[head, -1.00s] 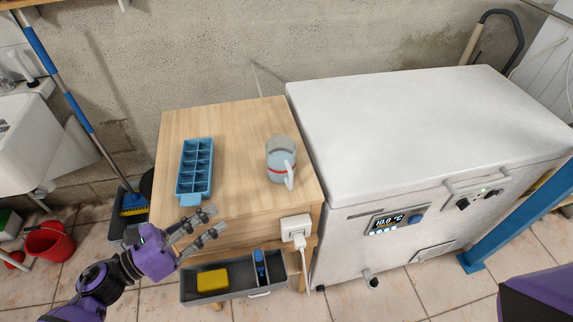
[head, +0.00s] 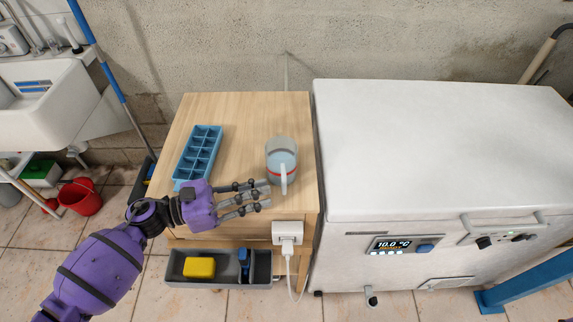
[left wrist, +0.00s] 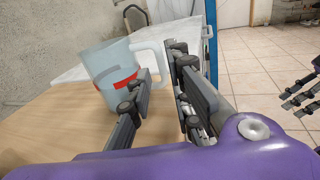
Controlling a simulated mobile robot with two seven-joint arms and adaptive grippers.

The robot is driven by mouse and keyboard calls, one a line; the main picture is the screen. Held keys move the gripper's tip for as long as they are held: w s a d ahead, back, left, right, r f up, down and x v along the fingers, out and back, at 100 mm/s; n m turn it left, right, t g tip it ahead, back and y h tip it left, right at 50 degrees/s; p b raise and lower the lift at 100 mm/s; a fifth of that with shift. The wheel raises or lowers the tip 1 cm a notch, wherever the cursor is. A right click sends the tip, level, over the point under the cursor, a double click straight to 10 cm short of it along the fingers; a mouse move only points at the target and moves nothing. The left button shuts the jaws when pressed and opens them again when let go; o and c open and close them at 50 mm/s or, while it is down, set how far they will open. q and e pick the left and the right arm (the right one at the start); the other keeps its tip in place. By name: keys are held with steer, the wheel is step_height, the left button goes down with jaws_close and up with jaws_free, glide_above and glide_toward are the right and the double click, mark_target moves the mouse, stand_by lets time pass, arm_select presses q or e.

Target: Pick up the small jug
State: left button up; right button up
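The small jug (head: 281,152) is clear to pale blue with a red band and a light handle. It stands upright near the right side of the wooden cabinet top, its handle towards the front. My left gripper (head: 267,194) is open and empty at the cabinet's front edge, just in front of the jug. In the left wrist view the jug (left wrist: 104,68) stands ahead on the left, and its handle shows beyond the gap between my spread fingers (left wrist: 160,88). Dark fingers at the right edge, apparently my right gripper (left wrist: 300,90), are partly cut off.
A blue ice-cube tray (head: 198,155) lies left of the jug. A white chest freezer (head: 430,150) stands close on the right. Below the front edge are a white socket with a plug (head: 287,233) and a grey bin (head: 218,283) with a yellow sponge (head: 199,267).

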mark_target(284, 182)
arm_select(q)
steer(key=x, duration=0.2)
steer(key=p+x, duration=0.1)
steer(key=r+p+x, duration=0.1)
steer(key=x, duration=0.1)
steer(key=shift+w+d, duration=0.15)
steer(key=shift+d, duration=0.2)
steer(key=shift+d+f, duration=0.1)
steer(key=shift+d, duration=0.2)
steer(key=shift+f, duration=0.15)
jaws_close()
arm_select(e)
steer(key=shift+w+r+t, duration=0.15)
steer(key=shift+w+r, duration=0.25)
steer(key=shift+r, duration=0.4)
steer(key=shift+w+r+t, duration=0.15)
steer(key=shift+w+r, duration=0.25)
steer(key=shift+r, duration=0.35)
